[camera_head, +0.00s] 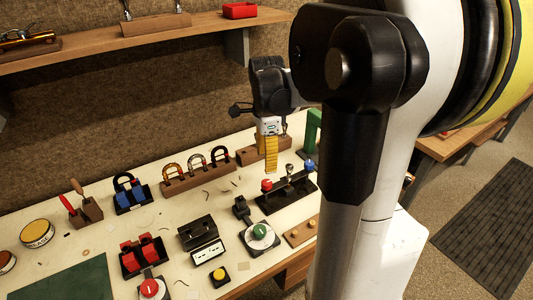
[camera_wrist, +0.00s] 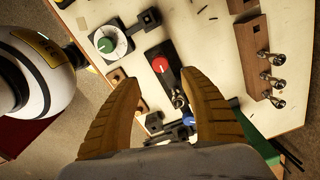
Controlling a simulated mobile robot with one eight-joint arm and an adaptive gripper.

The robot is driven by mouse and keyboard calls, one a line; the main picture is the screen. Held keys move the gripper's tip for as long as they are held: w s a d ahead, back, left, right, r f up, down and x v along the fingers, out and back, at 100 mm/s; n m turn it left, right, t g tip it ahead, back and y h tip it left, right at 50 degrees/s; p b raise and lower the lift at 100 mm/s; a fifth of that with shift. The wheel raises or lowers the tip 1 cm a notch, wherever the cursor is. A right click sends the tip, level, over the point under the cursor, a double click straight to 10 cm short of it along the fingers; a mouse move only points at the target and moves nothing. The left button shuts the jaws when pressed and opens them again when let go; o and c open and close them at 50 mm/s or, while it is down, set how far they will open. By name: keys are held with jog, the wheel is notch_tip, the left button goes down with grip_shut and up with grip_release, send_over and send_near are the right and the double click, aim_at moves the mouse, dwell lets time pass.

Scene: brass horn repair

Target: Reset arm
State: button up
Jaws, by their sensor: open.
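My gripper (camera_head: 271,168) hangs over the back right part of the workbench (camera_head: 215,188) with its yellow fingers pointing down. In the wrist view my gripper (camera_wrist: 160,78) has its two ribbed fingers spread apart, with nothing held between them. Beyond the fingertips is a black base (camera_head: 288,196) with a red knob (camera_head: 266,185), a metal knob and a blue knob (camera_head: 309,164). The red knob (camera_wrist: 160,65) and blue knob (camera_wrist: 189,120) also show in the wrist view. My upper arm hides part of the bench's right side in the head view.
A dial with a green knob (camera_head: 260,231), a black box (camera_head: 196,232) and red-topped blocks (camera_head: 143,252) stand in front. A wooden rack of padlock-like shackles (camera_head: 197,180) stands behind. A shelf (camera_head: 140,37) runs along the wall. A green mat (camera_head: 72,281) lies at front left.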

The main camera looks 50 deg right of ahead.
jog(key=shift+r, duration=1.15)
